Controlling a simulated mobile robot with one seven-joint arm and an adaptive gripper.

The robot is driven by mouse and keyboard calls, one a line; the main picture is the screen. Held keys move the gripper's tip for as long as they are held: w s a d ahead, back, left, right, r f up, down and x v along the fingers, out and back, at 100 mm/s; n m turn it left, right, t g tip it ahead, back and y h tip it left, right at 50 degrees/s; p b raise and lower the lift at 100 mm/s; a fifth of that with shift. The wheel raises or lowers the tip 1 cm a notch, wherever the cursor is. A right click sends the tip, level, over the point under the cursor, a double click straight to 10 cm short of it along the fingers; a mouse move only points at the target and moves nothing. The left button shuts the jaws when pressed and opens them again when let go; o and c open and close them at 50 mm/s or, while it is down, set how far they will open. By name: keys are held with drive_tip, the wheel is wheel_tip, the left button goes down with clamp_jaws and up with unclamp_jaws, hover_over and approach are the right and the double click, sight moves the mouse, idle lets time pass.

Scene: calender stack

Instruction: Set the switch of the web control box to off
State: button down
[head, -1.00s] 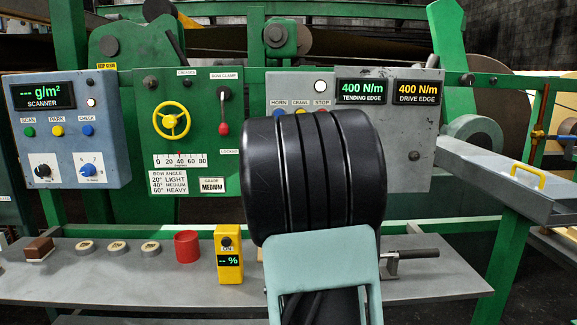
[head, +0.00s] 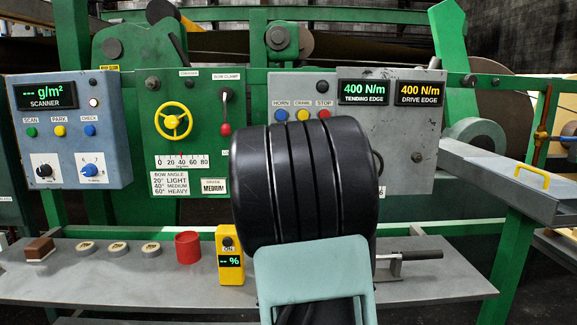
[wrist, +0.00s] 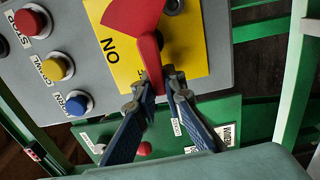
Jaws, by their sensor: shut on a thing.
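The web control box (head: 408,150) is the grey box right of centre in the head view; its grey face also fills the upper left of the wrist view (wrist: 88,18). Its switch is a red handle (wrist: 150,52) on a yellow plate (wrist: 112,68) marked ON, seen upside down in the wrist view. My gripper (wrist: 161,77) is shut on the end of the red handle, with its two blue fingers on either side. In the head view my black and pale green arm hides the switch and the gripper. A small lamp (head: 321,87) on the box is dark.
Blue, yellow and red buttons (head: 303,115) sit on the box near my arm. A green panel with a yellow handwheel (head: 173,121) is to the left. Below, a grey shelf (head: 130,285) holds a red cup (head: 188,247) and a yellow meter (head: 230,262).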

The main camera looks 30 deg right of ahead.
drive_tip(key=c, duration=2)
unclamp_jaws()
drive_tip(key=shift+s, duration=0.1)
drive_tip(key=v, duration=1.2)
drive_tip(key=shift+f, duration=0.15)
